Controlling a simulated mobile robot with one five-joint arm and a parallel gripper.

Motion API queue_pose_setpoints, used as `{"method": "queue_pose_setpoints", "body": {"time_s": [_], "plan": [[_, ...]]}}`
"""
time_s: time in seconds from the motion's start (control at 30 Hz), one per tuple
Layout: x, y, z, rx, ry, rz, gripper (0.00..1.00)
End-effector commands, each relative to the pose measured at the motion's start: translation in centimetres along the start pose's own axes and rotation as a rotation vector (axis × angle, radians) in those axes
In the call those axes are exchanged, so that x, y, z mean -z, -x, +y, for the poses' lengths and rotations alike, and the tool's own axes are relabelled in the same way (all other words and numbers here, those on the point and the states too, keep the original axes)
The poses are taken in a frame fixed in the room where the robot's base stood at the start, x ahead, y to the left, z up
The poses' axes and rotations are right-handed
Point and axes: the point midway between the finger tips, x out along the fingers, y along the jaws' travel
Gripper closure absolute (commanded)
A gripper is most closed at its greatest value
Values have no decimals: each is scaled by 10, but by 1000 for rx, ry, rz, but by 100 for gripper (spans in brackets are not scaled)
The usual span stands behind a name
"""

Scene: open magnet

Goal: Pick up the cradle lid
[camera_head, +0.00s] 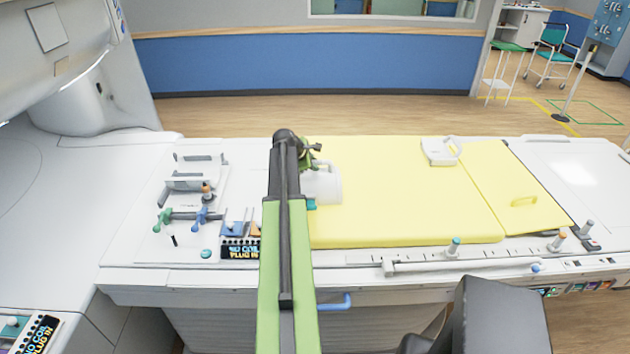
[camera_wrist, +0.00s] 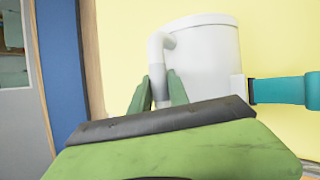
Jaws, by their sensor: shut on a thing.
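The cradle lid, a white curved shell with a white bar handle, is at the left part of the yellow pad in the head view (camera_head: 327,184). It fills the upper middle of the wrist view (camera_wrist: 208,62). My green gripper (camera_wrist: 162,90) is shut on its handle, with one finger on each side. A teal strap (camera_wrist: 285,89) meets the lid's right side in the wrist view. My gripper (camera_head: 312,164) is partly hidden by my arm in the head view. I cannot tell whether the lid touches the pad.
The yellow pad (camera_head: 400,200) lies on the white table. A white piece with a handle (camera_head: 438,152) rests on its far right part. Green and blue knobs (camera_head: 182,218) and a white holder (camera_head: 195,180) stand left of my arm. The scanner (camera_head: 75,80) is at the left.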

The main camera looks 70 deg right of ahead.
Motion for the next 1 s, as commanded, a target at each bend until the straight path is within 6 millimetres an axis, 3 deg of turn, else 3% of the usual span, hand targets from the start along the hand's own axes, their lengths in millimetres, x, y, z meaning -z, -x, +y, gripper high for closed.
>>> {"method": "queue_pose_setpoints", "body": {"time_s": [0.63,1.0], "plan": [[-2,2,1,1,3,-2,100],[-18,32,22,0,2,-1,100]]}}
